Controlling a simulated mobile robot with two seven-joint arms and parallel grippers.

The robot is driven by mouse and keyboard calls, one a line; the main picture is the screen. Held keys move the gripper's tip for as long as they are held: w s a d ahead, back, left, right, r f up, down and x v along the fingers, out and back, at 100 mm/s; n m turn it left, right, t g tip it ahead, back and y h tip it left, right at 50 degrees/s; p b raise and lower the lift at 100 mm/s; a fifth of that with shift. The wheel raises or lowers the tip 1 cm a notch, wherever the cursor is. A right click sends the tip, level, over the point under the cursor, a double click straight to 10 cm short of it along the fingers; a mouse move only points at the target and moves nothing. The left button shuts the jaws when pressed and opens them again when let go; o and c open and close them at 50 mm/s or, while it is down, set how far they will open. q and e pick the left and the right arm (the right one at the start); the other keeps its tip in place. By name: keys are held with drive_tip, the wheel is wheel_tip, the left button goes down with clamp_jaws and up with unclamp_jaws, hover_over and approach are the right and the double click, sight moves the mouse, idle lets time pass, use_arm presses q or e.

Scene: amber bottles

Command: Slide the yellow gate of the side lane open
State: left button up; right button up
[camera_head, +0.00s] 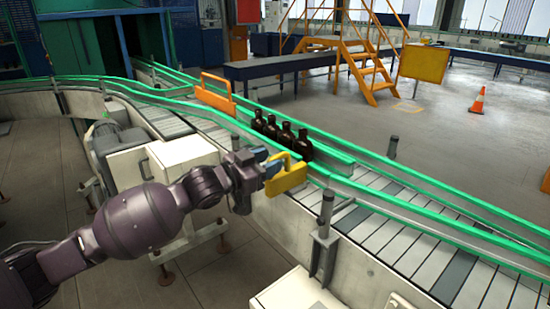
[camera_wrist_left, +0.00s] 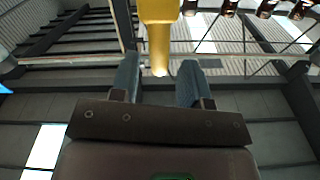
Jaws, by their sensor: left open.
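The yellow gate (camera_head: 288,178) stands at the near side rail of the conveyor, with a loop-shaped handle. My left gripper (camera_head: 268,163) is right at its handle. In the left wrist view, the yellow handle (camera_wrist_left: 159,38) reaches down between the two fingers of my open left gripper (camera_wrist_left: 160,66), with a visible gap on each side. Several dark amber bottles (camera_head: 283,134) stand in a row in the lane just behind the gate. Their lower ends also show along the top of the left wrist view (camera_wrist_left: 228,8). My right gripper is not in view.
An orange gate-like frame (camera_head: 216,93) stands across the conveyor farther up. Green guide rails (camera_head: 420,184) edge the lanes. A post (camera_head: 325,212) rises from the near rail, right of the gripper. The conveyor slats (camera_head: 400,232) to the right are empty.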

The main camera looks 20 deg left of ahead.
use_arm(q)
drive_tip(key=v, duration=0.7)
drive_tip(key=shift+s+a, duration=0.25)
drive_tip(key=shift+s, duration=0.05)
drive_tip(key=s+a+f+n+y, duration=0.1)
drive_tip(key=s+f+y, duration=0.3)
drive_tip(key=f, duration=0.6)
drive_tip(key=s+a+f+n+y, duration=0.25)
drive_tip(key=s+f, duration=0.25)
drive_tip(key=f, duration=0.6)
drive_tip(key=s+f+n+g+y, duration=0.3)
drive_tip(key=s+f+n, duration=0.1)
drive_tip(key=s+f, duration=1)
drive_tip(key=s, duration=0.4)
drive_tip(key=shift+s+d+g, duration=0.15)
drive_tip(key=shift+d+g, duration=0.05)
drive_tip(key=shift+g, duration=0.1)
drive_tip(key=shift+y, duration=0.25)
